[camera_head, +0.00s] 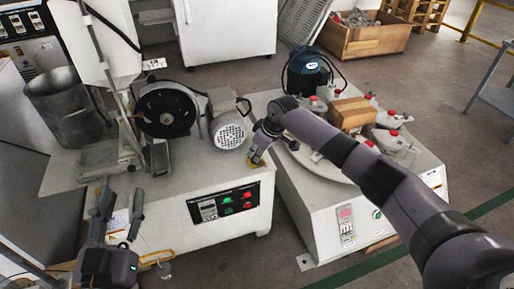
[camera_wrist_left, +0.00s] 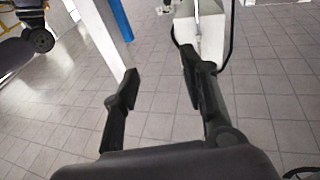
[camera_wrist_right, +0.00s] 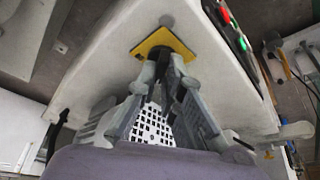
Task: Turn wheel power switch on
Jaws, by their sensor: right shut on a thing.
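The wheel power switch sits on a yellow plate (camera_wrist_right: 165,42) on a white machine surface. My right gripper (camera_wrist_right: 162,60) is at this plate in the right wrist view, its fingers closed together on the small switch, which they mostly hide. In the head view my right gripper (camera_head: 256,158) reaches down from the right beside the grey motor (camera_head: 229,130), over the wheel machine's top (camera_head: 205,170). The switch's position cannot be read. My left gripper (camera_head: 120,206) is open and empty at the lower left; it also shows open in the left wrist view (camera_wrist_left: 160,78).
A black wheel (camera_head: 166,110) stands on the machine. A panel with green and red buttons (camera_head: 237,202) is on its front. To the right, a second machine (camera_head: 330,215) carries several red-capped bottles and a cardboard box (camera_head: 352,114). A metal bin (camera_head: 65,108) stands at left.

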